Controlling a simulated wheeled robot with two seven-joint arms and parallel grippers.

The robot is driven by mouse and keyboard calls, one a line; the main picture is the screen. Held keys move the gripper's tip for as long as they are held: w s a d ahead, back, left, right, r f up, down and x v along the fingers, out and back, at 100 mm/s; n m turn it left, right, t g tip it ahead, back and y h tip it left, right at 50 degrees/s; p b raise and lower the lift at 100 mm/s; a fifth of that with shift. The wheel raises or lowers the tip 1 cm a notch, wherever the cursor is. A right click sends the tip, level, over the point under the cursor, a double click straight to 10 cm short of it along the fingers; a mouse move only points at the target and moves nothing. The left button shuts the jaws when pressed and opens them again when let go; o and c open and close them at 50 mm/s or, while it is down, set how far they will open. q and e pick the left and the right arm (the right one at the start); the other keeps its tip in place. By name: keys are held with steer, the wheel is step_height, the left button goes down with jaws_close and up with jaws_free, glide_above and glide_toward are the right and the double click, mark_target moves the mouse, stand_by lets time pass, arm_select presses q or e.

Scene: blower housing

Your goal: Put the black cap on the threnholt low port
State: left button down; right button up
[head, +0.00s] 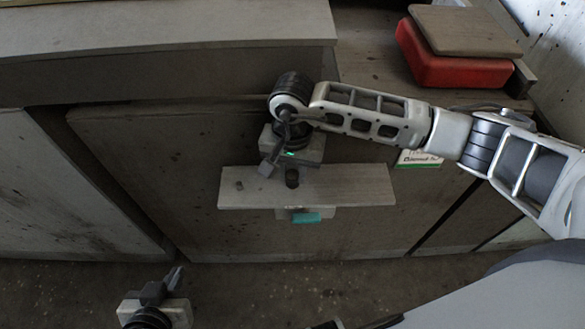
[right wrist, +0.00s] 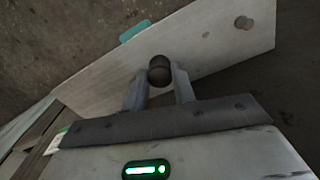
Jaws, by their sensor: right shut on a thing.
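The black cap (right wrist: 159,70) is a short, dark, round piece between the fingers of my right gripper (right wrist: 160,78), which is shut on it. In the head view the dark cap (head: 292,179) shows just below my right gripper (head: 277,165), over the pale plate (head: 345,187). I cannot tell whether it touches the plate. No readable name marks a port as threnholt low. My left gripper (head: 172,283) is low at the left, far from the plate; its opening is unclear.
A teal piece (head: 307,217) sticks out below the plate's front edge. A white and green label (head: 418,159) is on the panel behind. A red case (head: 450,65) with a brown board (head: 464,30) lies at the upper right. The floor in front is clear.

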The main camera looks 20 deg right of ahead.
arm_select(q)
steer(key=shift+d+f+b, duration=0.15)
steer(key=shift+f+b, duration=0.45)
steer(key=shift+f, duration=0.55)
arm_select(e)
steer(key=shift+f, duration=0.9)
arm_select(q)
steer(key=shift+f, duration=0.2)
arm_select(e)
steer(key=o, duration=1)
steer(key=shift+o, duration=0.2)
arm_select(q)
steer(key=shift+w+d+r+b, duration=0.15)
steer(key=shift+r+b, duration=0.15)
steer(key=shift+r, duration=0.35)
steer(key=shift+d+r+b, duration=0.15)
steer(key=shift+r+b, duration=0.1)
steer(key=shift+r, duration=0.35)
arm_select(e)
step_height(320, 180, up, 16)
steer(key=shift+r, duration=0.2)
steer(key=shift+s, duration=0.1)
